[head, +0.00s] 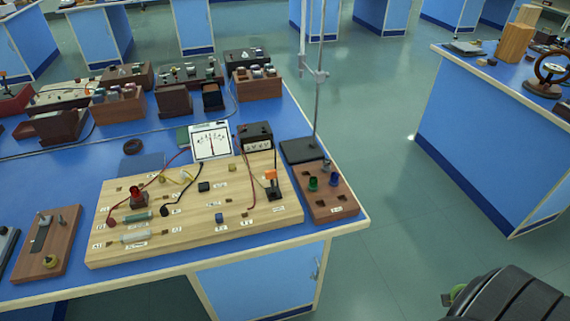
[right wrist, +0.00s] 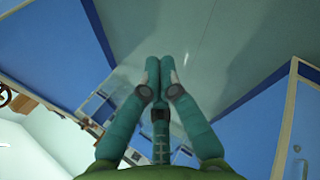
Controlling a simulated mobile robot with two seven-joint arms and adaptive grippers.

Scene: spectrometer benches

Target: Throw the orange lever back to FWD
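The orange lever (head: 270,175) stands on a small black base near the right end of a pale wooden circuit board (head: 235,220). It looks close to upright; the small labels around it are too small to read, so I cannot tell which side is FWD. No gripper is near the lever. My right gripper (right wrist: 159,62) shows in the right wrist view with its two teal fingers together, empty, over open floor. My left gripper is in neither view.
A brown block (head: 328,192) with green and blue knobs sits right of the board. A metal stand (head: 304,150) rises behind it. A meter (head: 210,141) and a black box (head: 254,137) stand behind the board. A floor aisle (head: 385,120) separates this bench from another at right.

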